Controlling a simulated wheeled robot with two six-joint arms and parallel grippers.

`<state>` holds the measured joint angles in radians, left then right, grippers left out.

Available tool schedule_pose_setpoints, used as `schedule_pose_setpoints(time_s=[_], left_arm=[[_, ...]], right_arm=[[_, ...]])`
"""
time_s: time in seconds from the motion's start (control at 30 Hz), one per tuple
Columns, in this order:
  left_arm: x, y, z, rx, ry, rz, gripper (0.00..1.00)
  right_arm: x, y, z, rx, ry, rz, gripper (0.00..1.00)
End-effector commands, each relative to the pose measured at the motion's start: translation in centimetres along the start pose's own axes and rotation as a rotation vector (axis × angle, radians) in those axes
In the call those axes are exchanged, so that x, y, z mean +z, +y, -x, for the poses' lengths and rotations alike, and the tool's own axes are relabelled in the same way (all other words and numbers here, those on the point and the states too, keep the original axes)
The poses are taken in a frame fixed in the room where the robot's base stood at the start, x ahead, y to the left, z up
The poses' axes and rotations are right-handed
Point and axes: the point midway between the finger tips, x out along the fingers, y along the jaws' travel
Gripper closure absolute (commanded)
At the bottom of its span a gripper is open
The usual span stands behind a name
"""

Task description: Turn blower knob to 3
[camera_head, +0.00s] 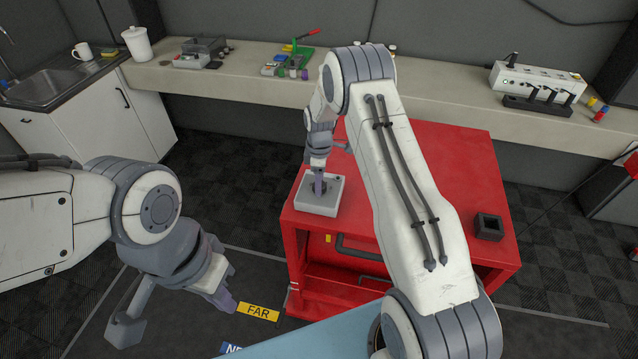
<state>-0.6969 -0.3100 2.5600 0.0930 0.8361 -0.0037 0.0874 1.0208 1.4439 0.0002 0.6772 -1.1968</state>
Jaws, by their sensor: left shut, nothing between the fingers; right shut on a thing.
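The blower control box (322,208) is a small light-grey box on the left part of the red cart's top (461,150). Its knob is mostly hidden under my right gripper (319,190), which points down onto the box's top face and is shut on the knob. The number that the knob points to cannot be read. My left gripper (222,302) is shut and empty, low over the floor, left of the cart and apart from it.
A black square holder (488,227) stands on the cart's right side. The long bench (440,97) behind carries a white device (538,82), a green tool rack (290,66) and a white canister (137,44). A yellow FAR label (258,311) lies on the floor near my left gripper.

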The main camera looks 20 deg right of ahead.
Motion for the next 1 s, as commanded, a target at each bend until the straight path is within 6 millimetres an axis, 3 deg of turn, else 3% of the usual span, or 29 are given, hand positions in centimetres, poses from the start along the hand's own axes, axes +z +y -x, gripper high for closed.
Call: schedule_pose_setpoints(time_s=[0.3,1.0], left_arm=[[0.1,-0.2,-2.3,0.0,0.0,0.004,1.0],[0.3,-0.4,-5.0,0.0,0.0,0.007,1.0]], right_arm=[[0.0,0.1,-0.2,0.002,0.0,-0.302,1.0],[0.0,0.1,0.0,0.003,0.002,-0.967,1.0]])
